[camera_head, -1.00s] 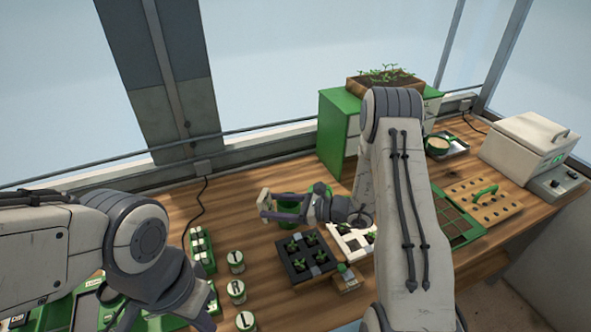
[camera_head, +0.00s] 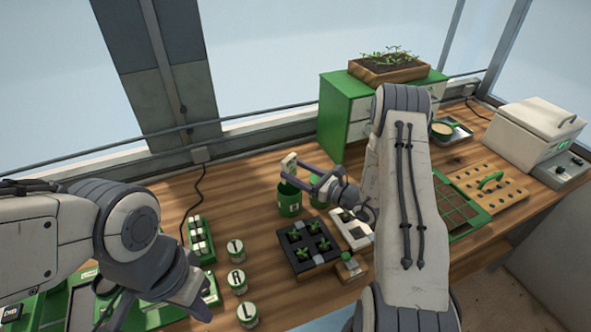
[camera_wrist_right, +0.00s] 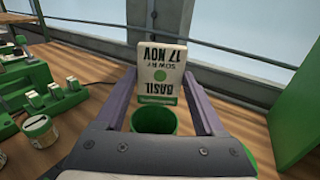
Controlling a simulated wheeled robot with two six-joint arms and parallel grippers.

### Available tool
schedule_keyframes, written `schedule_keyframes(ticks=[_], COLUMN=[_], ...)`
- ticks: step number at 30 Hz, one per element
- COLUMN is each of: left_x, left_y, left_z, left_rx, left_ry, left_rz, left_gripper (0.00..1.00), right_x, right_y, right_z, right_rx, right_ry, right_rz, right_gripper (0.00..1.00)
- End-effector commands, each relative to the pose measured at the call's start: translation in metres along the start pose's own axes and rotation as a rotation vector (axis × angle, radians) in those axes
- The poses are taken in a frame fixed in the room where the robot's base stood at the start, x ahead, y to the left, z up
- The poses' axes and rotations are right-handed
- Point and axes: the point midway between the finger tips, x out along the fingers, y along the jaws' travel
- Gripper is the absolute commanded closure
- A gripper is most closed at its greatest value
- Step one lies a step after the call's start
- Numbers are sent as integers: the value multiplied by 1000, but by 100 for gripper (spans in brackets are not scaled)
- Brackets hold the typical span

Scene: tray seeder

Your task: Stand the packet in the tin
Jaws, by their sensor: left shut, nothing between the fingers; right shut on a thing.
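The packet (camera_head: 289,163) is a small cream seed packet with a green band. In the right wrist view the packet (camera_wrist_right: 160,72) reads "BASIL 17 NOV" upside down and looks roughly upright. My right gripper (camera_head: 302,174) is shut on it. The green tin (camera_head: 290,204) stands on the bench just below the packet; its open mouth also shows in the right wrist view (camera_wrist_right: 153,121). The packet's lower end overlaps the tin's rim in view; I cannot tell whether it is inside. My left gripper (camera_head: 203,312) is shut and empty at the lower left, partly hidden.
A dark seedling tray (camera_head: 308,268) and several labelled pots (camera_head: 237,282) stand nearer. A green cabinet (camera_head: 335,115) stands behind right. Bare bench lies left of the tin.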

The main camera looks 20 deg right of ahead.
Motion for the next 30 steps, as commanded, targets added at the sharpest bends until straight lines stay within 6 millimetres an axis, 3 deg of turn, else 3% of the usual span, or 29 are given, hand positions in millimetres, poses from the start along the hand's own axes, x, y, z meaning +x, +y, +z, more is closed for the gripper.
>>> schedule_keyframes(ticks=[15, 29, 30], left_x=[35, 40, 40], left_y=[-3, -3, -3], left_z=[2, 2, 2], left_rx=[2, 2, 2], left_ry=[0, 0, 0], left_rz=[0, 0, 0], left_gripper=[100, 100, 100], right_x=[2, 2, 2], right_y=[2, 2, 2], right_z=[-45, -51, -51], right_rx=[1, 0, 0], right_ry=[0, 0, 0], right_rz=[4, 4, 4], right_gripper=[82, 82, 21])
